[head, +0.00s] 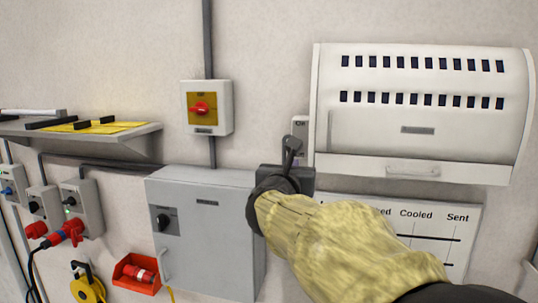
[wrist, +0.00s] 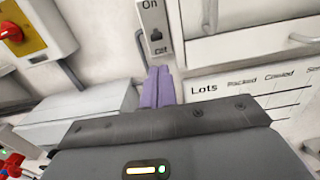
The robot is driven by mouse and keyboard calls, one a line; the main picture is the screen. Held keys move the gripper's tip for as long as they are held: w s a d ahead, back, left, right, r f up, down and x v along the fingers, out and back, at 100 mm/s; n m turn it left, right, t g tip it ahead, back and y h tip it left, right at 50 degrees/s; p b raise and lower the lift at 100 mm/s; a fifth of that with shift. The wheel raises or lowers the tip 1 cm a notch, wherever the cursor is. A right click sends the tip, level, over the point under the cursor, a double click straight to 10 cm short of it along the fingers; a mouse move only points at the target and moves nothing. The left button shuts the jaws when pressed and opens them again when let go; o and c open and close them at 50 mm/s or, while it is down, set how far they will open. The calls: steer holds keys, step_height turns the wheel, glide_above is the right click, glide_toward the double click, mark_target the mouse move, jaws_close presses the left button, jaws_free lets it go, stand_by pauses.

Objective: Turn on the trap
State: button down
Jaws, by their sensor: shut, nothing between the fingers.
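The trap (head: 420,142), a white wall unit with two rows of dark slots, hangs at the upper right in the head view. A small pale switch plate (head: 300,124) marked "On" is on the wall at its left side, partly hidden by my gripper (head: 292,146). In the wrist view the switch plate (wrist: 154,17) shows a dark toggle near its lower end. My gripper's purple fingers (wrist: 158,82) are shut and empty, just below the plate in that view. I cannot tell whether they touch it.
A grey cabinet (head: 200,215) with a black knob stands below left of my gripper. A yellow box with a red rotary switch (head: 202,108) is above it. A lots chart (head: 460,235) hangs under the trap. A shelf (head: 125,139) and sockets are at far left.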

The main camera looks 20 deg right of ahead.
steer(key=p+x, duration=0.5)
steer(key=x, duration=0.5)
steer(key=shift+d, duration=0.2)
stand_by(0.4)
